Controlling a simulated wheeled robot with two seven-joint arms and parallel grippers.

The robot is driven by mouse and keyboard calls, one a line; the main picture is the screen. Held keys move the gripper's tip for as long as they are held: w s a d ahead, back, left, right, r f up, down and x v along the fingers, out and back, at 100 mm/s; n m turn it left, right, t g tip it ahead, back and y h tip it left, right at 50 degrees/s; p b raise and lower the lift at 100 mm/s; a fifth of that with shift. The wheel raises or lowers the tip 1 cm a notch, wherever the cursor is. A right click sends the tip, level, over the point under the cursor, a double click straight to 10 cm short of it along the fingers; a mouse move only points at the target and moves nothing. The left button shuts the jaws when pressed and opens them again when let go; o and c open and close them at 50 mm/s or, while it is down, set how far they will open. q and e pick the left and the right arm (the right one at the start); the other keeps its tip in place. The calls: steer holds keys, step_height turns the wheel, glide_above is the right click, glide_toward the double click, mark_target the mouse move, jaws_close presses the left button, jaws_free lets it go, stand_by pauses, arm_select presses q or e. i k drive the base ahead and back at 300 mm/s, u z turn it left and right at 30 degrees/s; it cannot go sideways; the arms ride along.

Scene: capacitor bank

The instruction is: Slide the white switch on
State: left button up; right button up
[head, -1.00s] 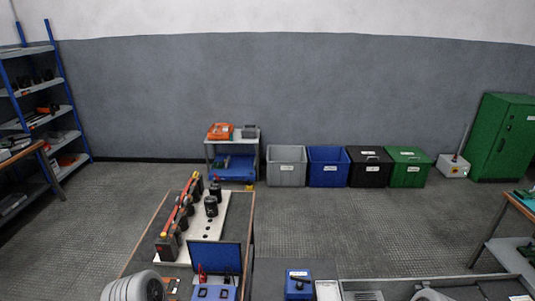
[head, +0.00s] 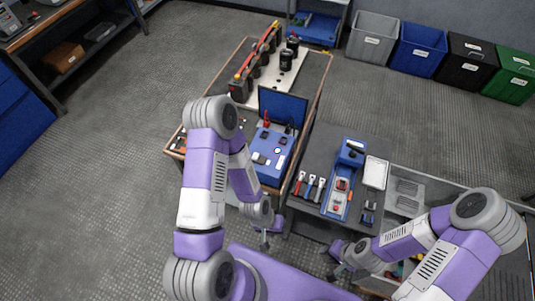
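A blue case (head: 271,155) with a raised dark-blue lid stands at the near end of the left table. Its panel carries small dark parts and a small round whitish part (head: 277,151) with a reddish rim. I cannot tell whether the white switch is among these parts. My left gripper (head: 265,243) hangs low in front of the case, apart from it, partly behind my arm. My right gripper (head: 334,276) is low in front of the right bench, apart from things on it. Both are too small to tell open from shut.
A long blue device (head: 337,203) with a red part lies on the dark bench, beside red- and blue-handled tools (head: 309,186) and a white tray (head: 375,172). Black capacitors (head: 287,58) stand on a white board behind the case. Floor at left is clear.

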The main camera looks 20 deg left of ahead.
mark_target(255, 156)
steer(key=k, duration=1.25)
steer(key=u, duration=0.65)
steer(key=i, duration=1.55)
steer(key=z, duration=1)
